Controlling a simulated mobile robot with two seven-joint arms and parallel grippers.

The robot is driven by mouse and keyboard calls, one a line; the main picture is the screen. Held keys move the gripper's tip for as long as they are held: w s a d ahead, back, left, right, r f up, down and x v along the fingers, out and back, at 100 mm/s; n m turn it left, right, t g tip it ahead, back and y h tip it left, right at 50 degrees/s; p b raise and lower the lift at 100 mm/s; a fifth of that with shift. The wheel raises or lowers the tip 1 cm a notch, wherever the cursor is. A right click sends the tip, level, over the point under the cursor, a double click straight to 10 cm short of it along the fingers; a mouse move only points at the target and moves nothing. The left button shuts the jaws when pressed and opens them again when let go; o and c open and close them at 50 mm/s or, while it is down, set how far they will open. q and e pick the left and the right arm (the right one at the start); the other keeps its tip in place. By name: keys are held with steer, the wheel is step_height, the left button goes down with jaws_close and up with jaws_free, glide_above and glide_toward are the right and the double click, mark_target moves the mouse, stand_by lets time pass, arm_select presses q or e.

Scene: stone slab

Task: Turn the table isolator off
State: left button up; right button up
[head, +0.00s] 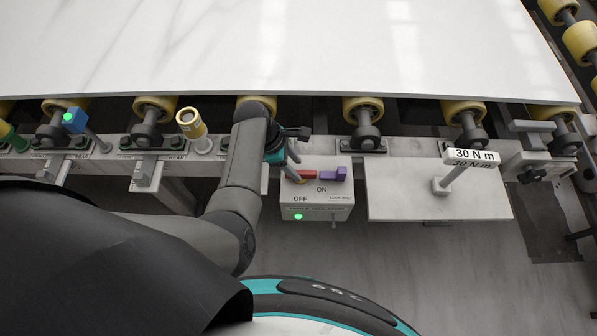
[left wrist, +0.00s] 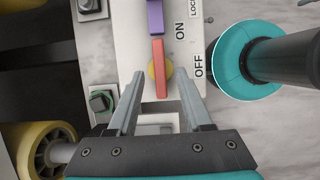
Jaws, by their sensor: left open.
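The isolator is a pale box (head: 322,198) on the rail below the slab's edge, marked ON and OFF, with a lit green lamp (head: 298,216) on its front. Its red handle (head: 308,175) has a yellow hub and points toward a purple block (head: 335,174) by the lock-bolt label. The handle (left wrist: 160,68) and the purple block (left wrist: 155,17) also show in the left wrist view. My left gripper (head: 293,169) is at the box's left side; in the left wrist view its open fingers (left wrist: 161,80) flank the handle's near part, with visible gaps. My right gripper is out of view.
A white stone slab (head: 250,45) lies on yellow rollers (head: 363,106) behind the box. A pale plate (head: 400,195) with a 30 N m sign (head: 474,156) stands to the right.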

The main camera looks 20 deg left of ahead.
mark_target(301, 175)
arm_select(q)
steer(key=shift+b+x, duration=0.4)
steer(key=shift+x, duration=0.9)
steer(key=shift+c, duration=0.2)
jaws_close()
